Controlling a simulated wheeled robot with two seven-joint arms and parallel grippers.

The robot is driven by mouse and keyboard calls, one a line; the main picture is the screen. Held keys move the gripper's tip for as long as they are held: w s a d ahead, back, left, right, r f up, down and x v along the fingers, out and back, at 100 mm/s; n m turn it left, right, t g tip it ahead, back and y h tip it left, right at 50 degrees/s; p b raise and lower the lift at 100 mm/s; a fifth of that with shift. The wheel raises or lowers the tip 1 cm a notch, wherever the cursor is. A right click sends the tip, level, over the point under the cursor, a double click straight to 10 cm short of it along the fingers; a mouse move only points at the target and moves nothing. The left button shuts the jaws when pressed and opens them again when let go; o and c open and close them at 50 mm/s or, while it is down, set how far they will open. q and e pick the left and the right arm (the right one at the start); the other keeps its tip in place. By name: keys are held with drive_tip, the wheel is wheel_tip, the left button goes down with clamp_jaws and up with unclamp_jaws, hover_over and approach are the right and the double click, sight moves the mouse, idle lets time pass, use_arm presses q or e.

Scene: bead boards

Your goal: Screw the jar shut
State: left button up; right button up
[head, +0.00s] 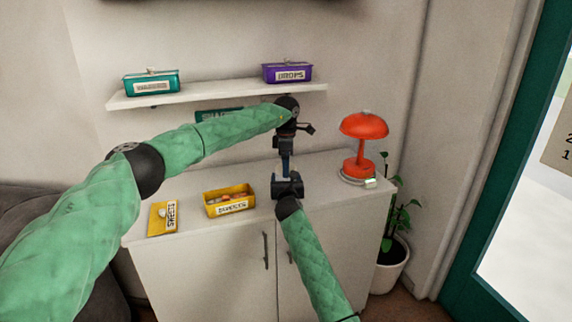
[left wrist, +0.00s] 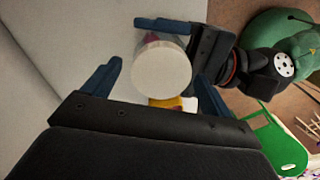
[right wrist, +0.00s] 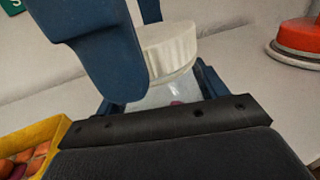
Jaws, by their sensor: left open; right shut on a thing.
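The jar (right wrist: 163,95) is clear, with something reddish inside, and has a white ribbed lid (right wrist: 168,48) on top. It stands between the fingers of my right gripper (head: 287,188), which is shut on its body. My left gripper (head: 286,163) points down from above and is open. Its blue fingers hang apart on either side of the lid, which shows as a round white disc (left wrist: 162,68) in the left wrist view. How tightly the lid sits on the jar cannot be told. In the head view the grippers hide the jar.
On the white cabinet top (head: 335,195), an open yellow box (head: 230,212) and a flat yellow labelled piece (head: 163,218) lie left. A red lamp (head: 364,125) stands right. A shelf (head: 220,96) above holds a teal box (head: 150,88) and a purple box (head: 288,79).

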use_arm(q)
drive_tip(key=shift+r, duration=2.15)
drive_tip(key=shift+c, duration=0.4)
drive_tip(key=r, duration=0.3)
drive_tip(key=shift+w+r, duration=0.1)
drive_tip(key=shift+w, duration=0.15)
drive_tip(key=shift+s+r+n, duration=0.1)
drive_tip(key=shift+r+n, duration=0.1)
drive_tip(key=shift+n, duration=1)
drive_tip(key=n, duration=0.3)
drive_tip(key=shift+n, duration=0.3)
drive_tip(key=n, duration=0.7)
drive_tip(key=shift+s, duration=0.2)
drive_tip(key=shift+f, duration=0.2)
